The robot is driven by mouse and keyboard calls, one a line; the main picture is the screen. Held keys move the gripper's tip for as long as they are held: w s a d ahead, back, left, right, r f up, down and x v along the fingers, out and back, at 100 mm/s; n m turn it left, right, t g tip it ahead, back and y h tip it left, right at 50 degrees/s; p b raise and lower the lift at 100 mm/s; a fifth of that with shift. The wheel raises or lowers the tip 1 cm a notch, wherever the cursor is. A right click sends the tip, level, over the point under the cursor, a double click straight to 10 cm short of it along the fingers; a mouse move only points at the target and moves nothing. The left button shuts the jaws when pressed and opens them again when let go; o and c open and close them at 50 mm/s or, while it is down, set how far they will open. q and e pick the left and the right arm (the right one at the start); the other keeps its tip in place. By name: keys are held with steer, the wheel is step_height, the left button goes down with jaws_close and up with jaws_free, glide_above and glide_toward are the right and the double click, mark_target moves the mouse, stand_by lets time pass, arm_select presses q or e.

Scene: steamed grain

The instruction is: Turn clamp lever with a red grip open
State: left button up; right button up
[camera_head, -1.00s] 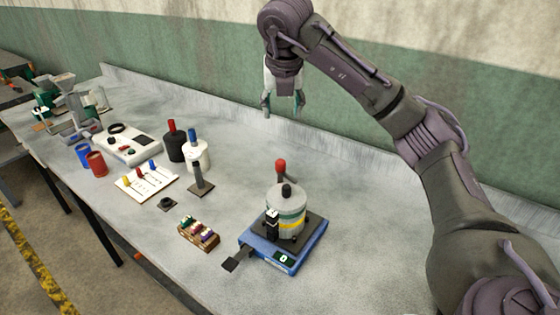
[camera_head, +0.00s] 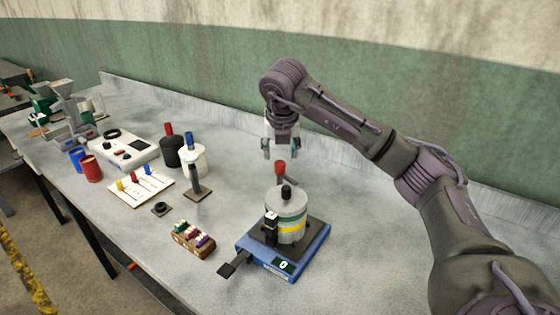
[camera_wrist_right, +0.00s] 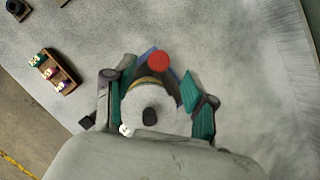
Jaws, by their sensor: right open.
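The clamp lever's red grip (camera_head: 280,167) stands upright behind a grey canister (camera_head: 287,218) with a black knob, yellow band and green band. The canister sits on a blue scale-like base (camera_head: 318,245) with a dark plate. My right gripper (camera_head: 281,153) is open above and just behind the red grip. In the right wrist view the red grip (camera_wrist_right: 159,62) lies between the open teal fingers (camera_wrist_right: 160,98), below them, with no visible contact. The canister partly hides the lever's lower part. My left gripper is out of view.
A small wooden rack with coloured pieces (camera_head: 193,240) stands left of the base. A black stand (camera_head: 196,185), black and white bottles (camera_head: 193,158), and a card with coloured pegs (camera_head: 140,188) are farther left. The table right of the base is clear.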

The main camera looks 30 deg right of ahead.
mark_target(280, 162)
steer(key=shift+p+x, duration=0.4)
steer(key=shift+x, duration=2.4)
jaws_close()
